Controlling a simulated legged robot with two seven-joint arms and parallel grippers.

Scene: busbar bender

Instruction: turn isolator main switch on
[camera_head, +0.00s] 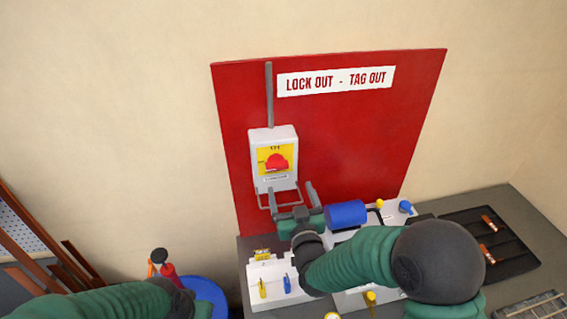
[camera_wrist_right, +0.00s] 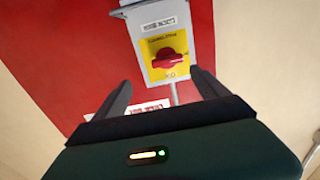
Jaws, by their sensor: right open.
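The isolator main switch is a light grey box (camera_head: 274,145) with a yellow plate and a red knob (camera_head: 277,162). It is mounted on a red board, with a grey conduit rising from its top. In the right wrist view the red knob (camera_wrist_right: 170,59) shows beyond the fingers, in the gap between them. My right gripper (camera_head: 290,192) is open and empty, just below the switch box, apart from the knob as far as I can tell. My left arm (camera_head: 120,303) comes in at the bottom left; its gripper cannot be made out.
The red board (camera_head: 340,130) carries a "LOCK OUT - TAG OUT" sign (camera_head: 335,80). Below stands a bench with a blue cylinder (camera_head: 346,213), white blocks with small coloured parts (camera_head: 262,270) and a black tray (camera_head: 490,240). A blue round item (camera_head: 207,296) is at lower left.

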